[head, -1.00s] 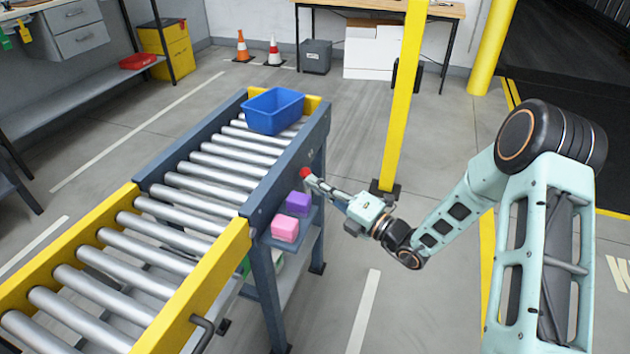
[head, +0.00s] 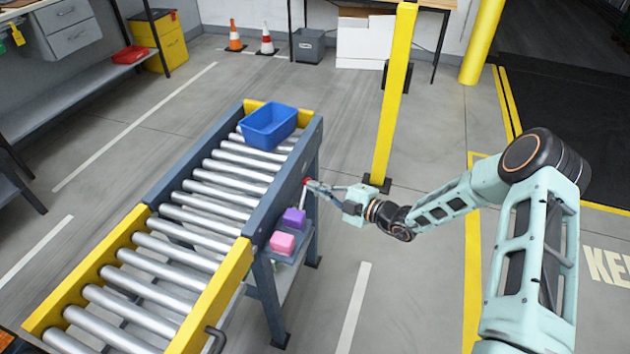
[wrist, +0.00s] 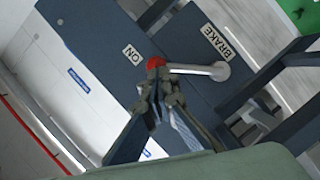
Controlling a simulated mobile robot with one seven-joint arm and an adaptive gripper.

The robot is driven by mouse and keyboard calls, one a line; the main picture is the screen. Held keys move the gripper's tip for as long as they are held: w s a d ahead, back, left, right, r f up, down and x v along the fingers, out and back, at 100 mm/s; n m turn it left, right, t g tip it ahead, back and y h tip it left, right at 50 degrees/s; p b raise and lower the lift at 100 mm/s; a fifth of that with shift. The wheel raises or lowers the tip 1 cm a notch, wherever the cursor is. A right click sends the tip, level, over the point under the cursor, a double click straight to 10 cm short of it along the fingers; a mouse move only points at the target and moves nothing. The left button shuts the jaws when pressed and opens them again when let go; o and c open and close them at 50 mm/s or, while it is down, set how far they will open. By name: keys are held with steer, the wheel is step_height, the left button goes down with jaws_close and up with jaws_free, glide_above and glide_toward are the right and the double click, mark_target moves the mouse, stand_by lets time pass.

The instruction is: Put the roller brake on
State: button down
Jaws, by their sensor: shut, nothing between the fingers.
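The brake lever is a pale metal arm (wrist: 195,69) with a red knob (wrist: 156,63), on the dark blue-grey side of the roller conveyor (head: 268,200). In the wrist view its arm runs from a pivot under the "BRAKE" label (wrist: 215,42) to the knob, which lies close to the "ON" label (wrist: 132,53). My gripper (wrist: 158,84) is shut and empty, its fingertips right at the knob. I cannot tell whether they touch it. In the head view the knob (head: 307,181) is small, at the tips of my gripper (head: 313,184).
A blue bin (head: 270,127) sits on the rollers at the far end. A purple box (head: 294,218) and a pink box (head: 283,243) sit on a side shelf below the lever. A yellow post (head: 393,100) stands just behind my gripper.

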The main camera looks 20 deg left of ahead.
steer(key=shift+w+f, duration=0.35)
steer(key=shift+w, duration=0.05)
steer(key=shift+d+p, duration=0.1)
steer(key=shift+p, duration=0.2)
stand_by(0.3)
